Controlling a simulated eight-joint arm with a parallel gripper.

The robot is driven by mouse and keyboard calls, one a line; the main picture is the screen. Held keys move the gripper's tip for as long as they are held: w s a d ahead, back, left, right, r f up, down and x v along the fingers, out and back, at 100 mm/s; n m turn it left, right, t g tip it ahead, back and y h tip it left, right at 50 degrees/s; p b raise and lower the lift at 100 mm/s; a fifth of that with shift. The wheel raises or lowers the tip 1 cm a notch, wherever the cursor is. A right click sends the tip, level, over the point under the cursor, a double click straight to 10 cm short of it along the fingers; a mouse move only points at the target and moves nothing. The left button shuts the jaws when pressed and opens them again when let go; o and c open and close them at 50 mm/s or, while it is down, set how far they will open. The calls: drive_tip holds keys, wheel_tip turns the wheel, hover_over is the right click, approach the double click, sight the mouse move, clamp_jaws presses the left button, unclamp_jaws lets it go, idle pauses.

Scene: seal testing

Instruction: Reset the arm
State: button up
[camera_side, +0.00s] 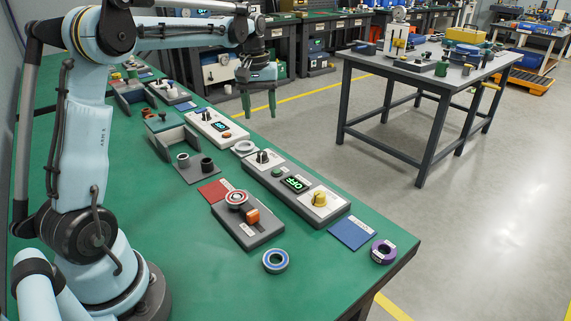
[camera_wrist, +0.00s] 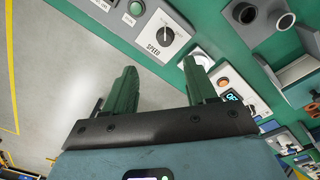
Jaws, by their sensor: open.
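My arm stands on the green bench. My gripper (camera_side: 259,104) has two green fingers pointing down and hangs in the air near the bench's far right edge. Its fingers are apart with nothing between them. In the wrist view the gripper (camera_wrist: 160,92) is also open and empty, with a grey panel with a SPEED knob (camera_wrist: 163,37) beyond the fingertips. In the side view a grey control box (camera_side: 297,187) shows a lit OFF display and a yellow knob.
On the green bench (camera_side: 340,275) lie a blue-ringed part (camera_side: 275,260), a purple ring (camera_side: 383,251), a blue card (camera_side: 352,233), a red card (camera_side: 215,190) and a grey fixture with an orange handle (camera_side: 247,222). A separate table (camera_side: 385,65) stands across the open floor.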

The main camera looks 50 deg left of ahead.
drive_tip(key=s+d+r+m+t, duration=0.25)
drive_tip(key=s+d+m, duration=0.35)
drive_tip(key=d, duration=0.6)
drive_tip(key=s+d+f+m+t, duration=0.3)
drive_tip(key=s+d+f+t, duration=0.1)
drive_tip(key=s+d, duration=0.3)
drive_tip(key=shift+s+f+m, duration=0.4)
drive_tip(key=shift+s+f, duration=0.1)
drive_tip(key=shift+s, duration=0.3)
drive_tip(key=shift+d, duration=0.1)
